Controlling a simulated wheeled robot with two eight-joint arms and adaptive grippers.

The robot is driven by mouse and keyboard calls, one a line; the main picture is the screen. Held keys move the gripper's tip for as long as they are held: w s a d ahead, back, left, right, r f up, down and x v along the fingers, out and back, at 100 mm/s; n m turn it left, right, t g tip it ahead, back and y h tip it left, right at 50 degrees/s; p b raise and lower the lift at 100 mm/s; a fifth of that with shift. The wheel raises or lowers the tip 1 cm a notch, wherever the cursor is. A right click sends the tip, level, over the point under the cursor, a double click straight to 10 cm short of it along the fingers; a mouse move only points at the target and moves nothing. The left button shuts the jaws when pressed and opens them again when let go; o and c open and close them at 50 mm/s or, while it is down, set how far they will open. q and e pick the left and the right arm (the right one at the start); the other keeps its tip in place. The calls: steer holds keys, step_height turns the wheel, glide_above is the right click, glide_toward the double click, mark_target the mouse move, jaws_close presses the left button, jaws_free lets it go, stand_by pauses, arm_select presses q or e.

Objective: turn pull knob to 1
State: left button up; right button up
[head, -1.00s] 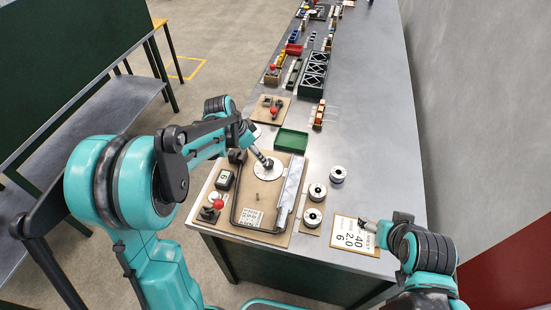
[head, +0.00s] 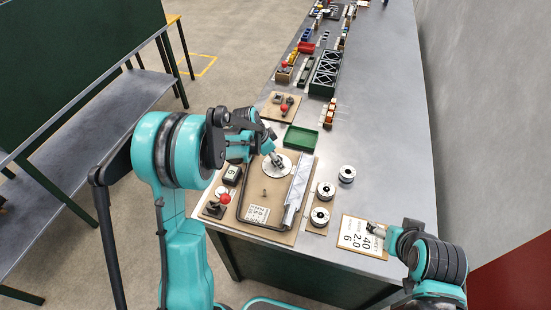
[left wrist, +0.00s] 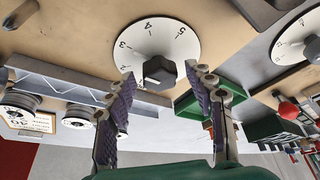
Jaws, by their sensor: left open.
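The pull knob is a dark faceted knob (left wrist: 160,72) on a white numbered dial (left wrist: 150,35), which also shows in the head view (head: 299,164). The digits 3, 4 and 5 are readable. A pale mark is on the knob's lower side; the number it points to is hard to tell. My left gripper (left wrist: 162,77) is open, with one finger on each side of the knob in the left wrist view; contact is not clear. In the head view my left gripper (head: 277,160) is over the dial. My right gripper (head: 376,231) is by the number card, its jaws too small to read.
The dial's board also carries a bent dark bar (head: 240,208), a grey metal channel (head: 298,190) and a red-knobbed lever (head: 225,198). White spools (head: 326,190) stand right of it. A green tray (head: 300,138) lies behind. The bench's right side is mostly clear.

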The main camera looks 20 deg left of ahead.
arm_select(q)
steer(key=c, duration=1.1)
steer(key=shift+c, duration=0.2)
steer(key=shift+n, duration=0.3)
steer(key=n, duration=0.1)
steer(key=n+t+y+b, duration=0.1)
steer(key=n, duration=0.1)
steer(key=shift+s+d+n, duration=0.1)
steer(key=shift+d+n, duration=0.1)
steer(key=shift+n, duration=0.1)
steer(key=n+y, duration=0.1)
steer(key=n, duration=0.1)
steer(key=n+y, duration=0.1)
steer(key=n, duration=0.1)
steer(key=shift+d+n+t+b, duration=0.1)
steer(key=shift+n+t+b, duration=0.2)
steer(key=shift+b, duration=0.05)
steer(key=n+y, duration=0.1)
steer(key=n, duration=0.3)
steer(key=shift+d+y, duration=0.1)
steer(key=shift+y, duration=0.3)
steer(key=shift+n+g+y+b, duration=0.25)
steer(key=shift+n+g+y, duration=0.1)
steer(key=shift+n, duration=0.9)
steer(key=shift+n+g+y+b, duration=0.2)
steer(key=shift+n+g+y, duration=0.15)
steer(key=shift+n, duration=0.9)
